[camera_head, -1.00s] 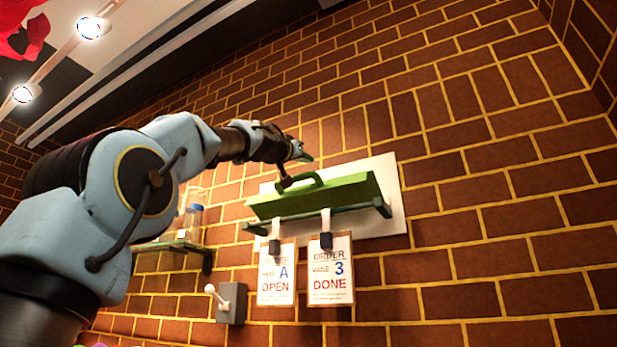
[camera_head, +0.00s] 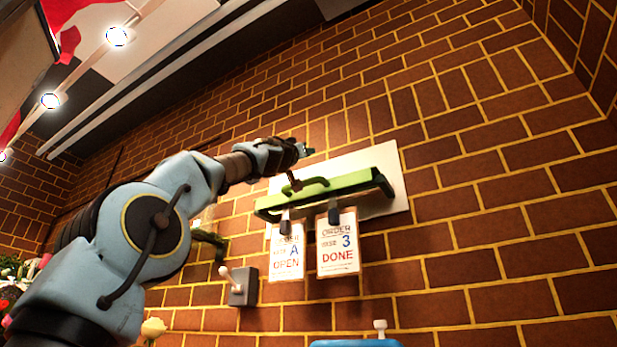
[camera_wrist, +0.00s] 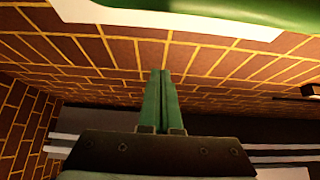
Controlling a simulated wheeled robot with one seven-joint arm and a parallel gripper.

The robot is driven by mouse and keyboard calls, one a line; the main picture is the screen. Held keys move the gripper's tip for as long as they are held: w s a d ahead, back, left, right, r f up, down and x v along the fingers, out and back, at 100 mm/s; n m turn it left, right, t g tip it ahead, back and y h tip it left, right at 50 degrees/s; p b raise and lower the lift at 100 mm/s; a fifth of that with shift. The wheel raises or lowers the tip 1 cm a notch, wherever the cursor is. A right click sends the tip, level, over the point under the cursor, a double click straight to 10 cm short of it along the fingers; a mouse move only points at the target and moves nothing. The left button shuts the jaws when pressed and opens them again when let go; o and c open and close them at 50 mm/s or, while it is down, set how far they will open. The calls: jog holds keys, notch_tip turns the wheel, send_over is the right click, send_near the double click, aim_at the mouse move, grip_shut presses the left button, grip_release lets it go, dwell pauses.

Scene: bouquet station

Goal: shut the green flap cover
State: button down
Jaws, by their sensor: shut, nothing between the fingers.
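The green flap cover (camera_head: 345,186) is on a white wall plate (camera_head: 388,160) on the brick wall. It shows as a narrow slanted band with a curved green handle (camera_head: 312,187) near its left part. I cannot tell its exact angle. A green surface, likely the flap cover (camera_wrist: 240,12), and the white plate (camera_wrist: 190,22) cross the top of that view.
A grey lever box (camera_head: 243,287) is on the wall to the lower left. A blue object (camera_head: 355,343) shows at the bottom edge. The wall to the right is bare.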

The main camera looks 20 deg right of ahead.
jog(key=shift+s+f+b, duration=0.1)
jog(key=shift+f+b, duration=0.2)
jog(key=shift+b, duration=0.05)
